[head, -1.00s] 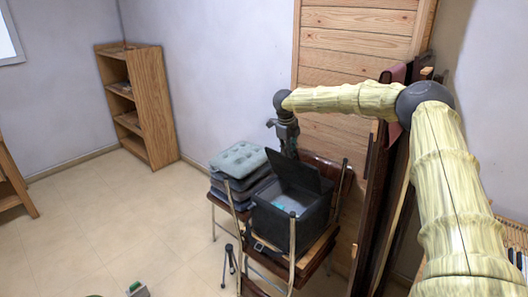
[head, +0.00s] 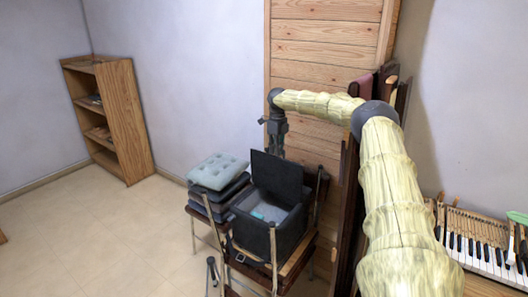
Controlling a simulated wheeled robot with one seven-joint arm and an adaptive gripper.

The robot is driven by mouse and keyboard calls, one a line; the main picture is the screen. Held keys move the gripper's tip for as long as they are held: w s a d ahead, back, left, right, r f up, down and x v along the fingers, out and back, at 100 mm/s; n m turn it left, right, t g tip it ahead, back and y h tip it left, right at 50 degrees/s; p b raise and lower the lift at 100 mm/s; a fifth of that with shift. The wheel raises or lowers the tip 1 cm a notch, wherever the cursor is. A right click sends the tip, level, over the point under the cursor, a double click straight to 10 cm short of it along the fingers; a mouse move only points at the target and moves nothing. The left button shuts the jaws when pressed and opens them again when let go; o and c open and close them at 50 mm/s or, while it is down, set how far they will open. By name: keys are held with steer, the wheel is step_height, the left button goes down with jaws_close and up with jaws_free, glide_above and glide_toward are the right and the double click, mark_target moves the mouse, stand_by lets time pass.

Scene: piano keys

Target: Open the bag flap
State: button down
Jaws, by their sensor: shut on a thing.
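The bag (head: 253,225) is a dark, box-like bag standing on a chair. Its flap (head: 277,177) is raised and stands nearly upright at the back of the opening. Inside the bag a light blue-green item (head: 265,213) shows. My gripper (head: 276,150) points down at the top edge of the flap, from behind it. It is shut on the flap; the fingertips are partly hidden by the flap and small in the head view.
A stack of cushions (head: 218,172) stands just left of the bag. A wooden panel (head: 325,45) rises behind my arm. Piano keys (head: 485,258) are at the right. A wooden shelf (head: 128,110) stands far left, with open floor (head: 90,230) before it.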

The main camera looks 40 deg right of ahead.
steer(key=shift+d+f, duration=0.1)
steer(key=shift+d, duration=0.05)
steer(key=c, duration=1.5)
jaws_free()
steer(key=shift+w+d+r, duration=0.1)
steer(key=shift+d+r, duration=0.05)
steer(key=shift+r, duration=2.9)
steer(key=shift+d+r, duration=0.1)
steer(key=shift+r, duration=2.9)
steer(key=shift+r, duration=0.1)
